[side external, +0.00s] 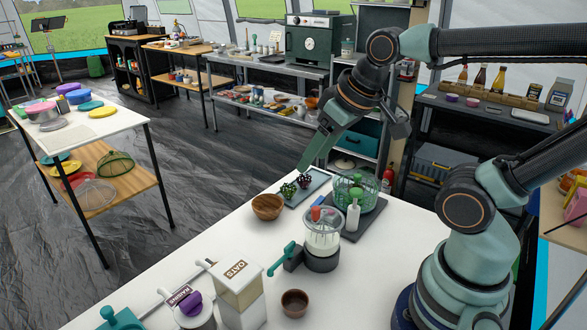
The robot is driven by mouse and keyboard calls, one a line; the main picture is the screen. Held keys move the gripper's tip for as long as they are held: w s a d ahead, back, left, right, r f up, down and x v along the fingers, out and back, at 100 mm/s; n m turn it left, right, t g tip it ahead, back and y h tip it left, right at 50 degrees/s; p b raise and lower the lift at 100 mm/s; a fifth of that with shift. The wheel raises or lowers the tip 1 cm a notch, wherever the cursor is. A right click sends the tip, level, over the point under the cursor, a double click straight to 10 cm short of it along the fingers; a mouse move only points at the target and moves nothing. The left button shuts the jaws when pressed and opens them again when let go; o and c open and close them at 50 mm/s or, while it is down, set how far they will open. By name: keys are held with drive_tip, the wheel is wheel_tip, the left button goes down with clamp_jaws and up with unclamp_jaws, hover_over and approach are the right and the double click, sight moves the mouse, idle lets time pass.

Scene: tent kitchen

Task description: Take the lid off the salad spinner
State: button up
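The salad spinner (359,196) appears to be the round, see-through green vessel on the right part of the white table. A green knob (356,179) shows at its top, and the lid seems to be on, though the edge between lid and bowl is too small to make out. A white bottle (352,218) stands in front and hides part of it. My gripper (306,166) points down and left, above the far edge of the table, left of the spinner and apart from it. I see nothing held. Its fingers overlap in this view, so their gap is hidden.
A wooden bowl (267,206) and a tray with grapes (317,180) lie to the left. An oats box (238,295) and small brown bowl (294,302) are nearer. The table's left middle is bare.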

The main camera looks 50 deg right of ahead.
drive_tip(key=m+g, duration=0.6)
drive_tip(key=m, duration=1.1)
hover_over(358, 175)
wheel_tip(358, 175, down, 5)
drive_tip(key=f, duration=0.6)
drive_tip(key=shift+w+d, duration=0.1)
drive_tip(key=shift+w, duration=0.1)
drive_tip(key=shift+s+f, duration=0.2)
drive_tip(key=shift+f, duration=2.45)
drive_tip(key=shift+c, duration=0.4)
clamp_jaws()
